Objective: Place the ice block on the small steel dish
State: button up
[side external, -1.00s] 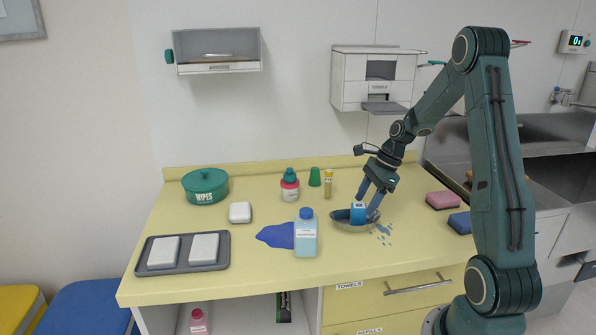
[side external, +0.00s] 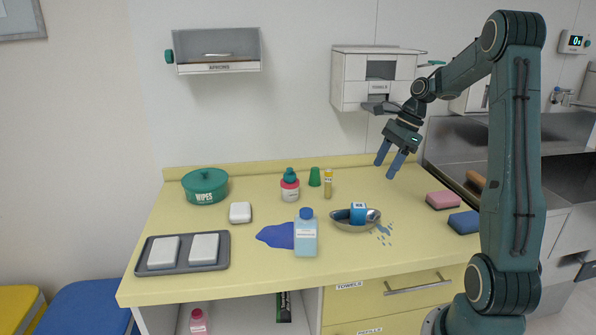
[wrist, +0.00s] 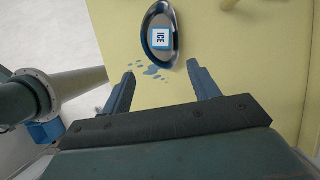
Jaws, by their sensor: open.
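The blue ice block (side external: 358,212) with a white label sits in the small steel dish (side external: 343,221) on the yellow counter. In the wrist view the ice block (wrist: 160,38) shows its "ICE" label up, inside the oval dish (wrist: 150,20). My gripper (side external: 391,172) is open and empty, above the counter, up and to the right of the dish. In the wrist view the two blue fingers (wrist: 163,77) are apart, with the dish beyond them and nothing between them.
Droplets (side external: 384,233) lie at the dish's right. Pink (side external: 443,200) and blue (side external: 465,222) sponges lie further right. A grey tray (side external: 182,263) holds two white blocks.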

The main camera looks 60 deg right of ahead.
dwell(0.5)
jog(key=a+r+n+h, duration=0.1)
jog(key=a+r+n, duration=0.3)
jog(key=a+n, duration=0.45)
jog(key=a+r+n+h, duration=0.1)
jog(key=a+r+n, duration=0.35)
jog(key=a, duration=0.65)
jog(key=s+a+f+n+t+h, duration=0.1)
jog(key=s+a+n+t, duration=0.1)
jog(key=s+a+n, duration=0.8)
jog(key=s+n, duration=0.1)
jog(key=n, duration=0.3)
jog(key=shift+s, duration=0.3)
